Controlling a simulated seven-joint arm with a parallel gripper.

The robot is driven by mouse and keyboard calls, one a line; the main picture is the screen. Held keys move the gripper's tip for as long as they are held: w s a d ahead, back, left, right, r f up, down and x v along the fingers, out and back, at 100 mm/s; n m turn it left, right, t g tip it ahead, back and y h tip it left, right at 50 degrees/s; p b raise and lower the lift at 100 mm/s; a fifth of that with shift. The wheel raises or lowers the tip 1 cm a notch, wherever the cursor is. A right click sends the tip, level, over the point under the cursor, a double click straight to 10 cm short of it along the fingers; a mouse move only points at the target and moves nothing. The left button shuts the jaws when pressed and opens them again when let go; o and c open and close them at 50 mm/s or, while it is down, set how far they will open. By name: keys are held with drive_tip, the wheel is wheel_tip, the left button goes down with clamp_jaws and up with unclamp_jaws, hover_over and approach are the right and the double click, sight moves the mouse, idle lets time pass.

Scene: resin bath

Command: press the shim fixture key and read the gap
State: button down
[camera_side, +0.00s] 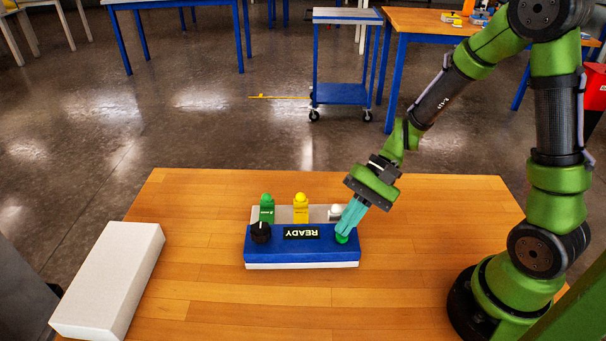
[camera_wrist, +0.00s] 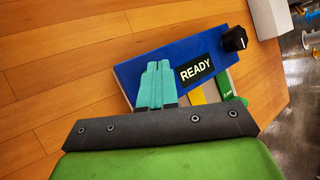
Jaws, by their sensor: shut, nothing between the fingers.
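The shim fixture (camera_side: 302,246) is a blue box on a white base on the wooden table; its blue panel also shows in the wrist view (camera_wrist: 150,66). Its display (camera_side: 301,233) reads READY, upside down in the side view and legible in the wrist view (camera_wrist: 196,71). A green key (camera_side: 342,238) sits at the panel's right end in the side view. My gripper (camera_side: 345,231) is shut and empty, its teal fingertips at the green key, partly covering it; I cannot tell whether they touch. In the wrist view the closed fingers (camera_wrist: 157,72) hide the key.
A black knob (camera_side: 260,232) is at the fixture's other end. Green (camera_side: 267,207), yellow (camera_side: 301,208) and white-topped (camera_side: 336,212) pieces stand in a pale rack behind the panel. A white block (camera_side: 108,283) lies at the table's left edge. The wood in front is clear.

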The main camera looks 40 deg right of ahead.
drive_tip(key=shift+f, duration=0.5)
drive_tip(key=shift+r, duration=0.1)
idle(0.5)
drive_tip(key=shift+r, duration=0.85)
drive_tip(key=shift+r, duration=2.5)
